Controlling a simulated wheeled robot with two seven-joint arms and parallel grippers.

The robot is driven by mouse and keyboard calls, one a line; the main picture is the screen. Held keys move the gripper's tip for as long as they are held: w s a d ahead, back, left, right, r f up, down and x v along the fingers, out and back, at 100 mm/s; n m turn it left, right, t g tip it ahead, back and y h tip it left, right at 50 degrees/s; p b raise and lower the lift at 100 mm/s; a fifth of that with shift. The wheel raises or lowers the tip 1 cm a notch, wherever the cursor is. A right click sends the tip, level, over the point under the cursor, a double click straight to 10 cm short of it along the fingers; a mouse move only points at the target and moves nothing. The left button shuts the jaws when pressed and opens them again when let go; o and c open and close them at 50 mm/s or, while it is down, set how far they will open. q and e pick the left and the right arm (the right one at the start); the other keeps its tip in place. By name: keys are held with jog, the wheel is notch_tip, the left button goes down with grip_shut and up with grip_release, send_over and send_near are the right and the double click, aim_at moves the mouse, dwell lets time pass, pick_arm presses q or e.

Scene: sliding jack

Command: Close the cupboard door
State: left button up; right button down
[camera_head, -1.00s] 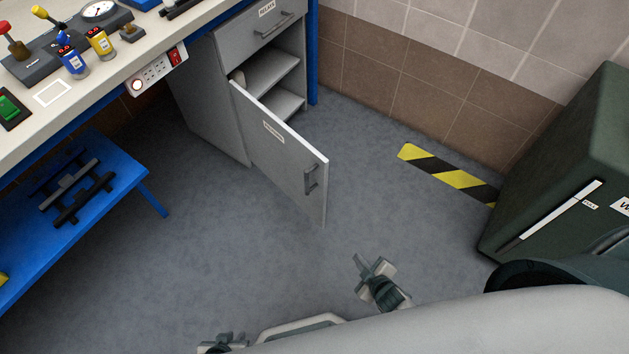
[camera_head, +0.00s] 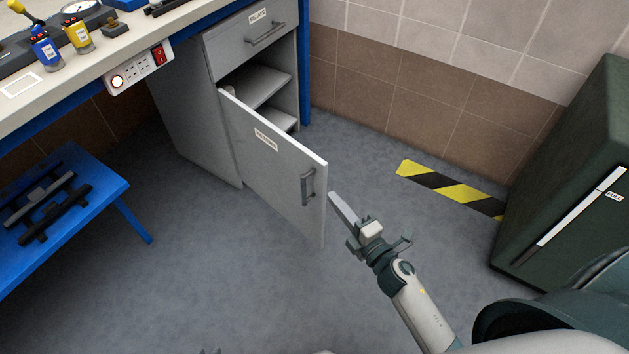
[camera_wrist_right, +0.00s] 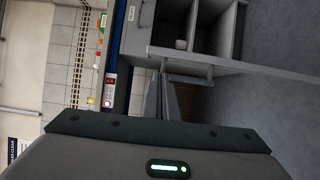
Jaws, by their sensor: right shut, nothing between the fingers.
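The grey cupboard door (camera_head: 267,155) stands wide open, swung out from the grey cabinet with its handle (camera_head: 308,187) near the free edge. The cabinet's shelves (camera_head: 262,78) show behind it. My right gripper (camera_head: 333,195) is shut and empty, just right of the door's free edge; I cannot tell whether it touches. In the right wrist view the shut fingers (camera_wrist_right: 159,98) point toward the cabinet, with the door (camera_wrist_right: 195,60) seen nearly edge-on close ahead of them. My left gripper cannot be made out in the head view.
A dark green cabinet (camera_head: 575,170) stands at right. Yellow-black tape (camera_head: 450,190) marks the floor near the wall. The floor left of the door is clear.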

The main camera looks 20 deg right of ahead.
aim_at(317, 176)
jog(key=shift+x, duration=5)
jog(key=shift+d, duration=0.15)
